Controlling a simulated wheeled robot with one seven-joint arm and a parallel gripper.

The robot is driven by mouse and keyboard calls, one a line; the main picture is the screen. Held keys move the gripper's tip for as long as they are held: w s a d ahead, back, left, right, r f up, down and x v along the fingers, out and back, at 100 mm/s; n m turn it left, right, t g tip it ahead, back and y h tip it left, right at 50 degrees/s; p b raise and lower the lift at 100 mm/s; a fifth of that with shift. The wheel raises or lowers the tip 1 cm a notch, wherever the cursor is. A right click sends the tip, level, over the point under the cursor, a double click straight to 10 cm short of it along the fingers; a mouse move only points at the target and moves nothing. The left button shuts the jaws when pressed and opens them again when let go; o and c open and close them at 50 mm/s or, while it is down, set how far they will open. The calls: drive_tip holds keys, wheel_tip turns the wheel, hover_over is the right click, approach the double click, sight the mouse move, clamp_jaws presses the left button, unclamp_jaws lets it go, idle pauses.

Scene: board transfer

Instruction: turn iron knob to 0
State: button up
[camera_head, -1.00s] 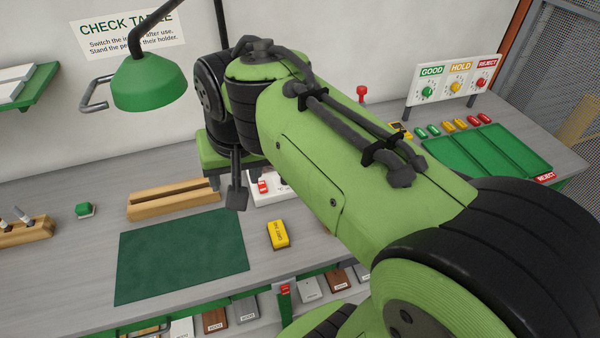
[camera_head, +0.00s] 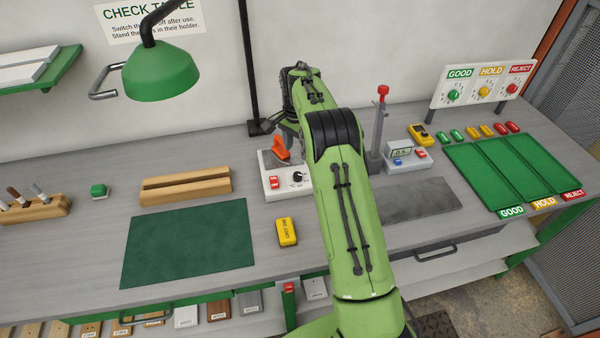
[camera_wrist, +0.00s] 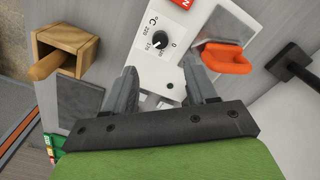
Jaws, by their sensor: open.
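The iron station is a white box (camera_head: 288,193) on the table, with a small black knob (camera_head: 298,177) on its top.
A red switch (camera_head: 273,182) is beside the knob. A wooden holder (camera_head: 186,187) stands to the left and a yellow block (camera_head: 287,231) in front. A grey stand with a red top (camera_head: 381,120) is to the right. The green mat (camera_head: 188,245) is bare.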

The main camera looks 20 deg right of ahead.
sight(297, 174)
wheel_tip(297, 174, down, 11)
drive_tip(key=shift+d+r, duration=0.1)
drive_tip(key=c, duration=1)
drive_tip(key=shift+c, duration=0.2)
drive_tip(key=shift+n, duration=0.3)
drive_tip(key=n+b, duration=0.1)
drive_tip(key=n, duration=0.3)
drive_tip(key=shift+n+b, duration=0.3)
drive_tip(key=shift+n, duration=0.1)
drive_tip(key=n, duration=0.6)
drive_tip(key=shift+b, duration=0.4)
drive_tip(key=n, duration=0.6)
drive_tip(key=shift+w+n+b, duration=0.1)
drive_tip(key=shift+n+b, duration=0.2)
drive_tip(key=shift+b, duration=0.05)
drive_tip(key=n, duration=0.5)
drive_tip(key=shift+n, duration=0.4)
drive_tip(key=shift+r+b, duration=0.1)
drive_tip(key=shift+b, duration=0.2)
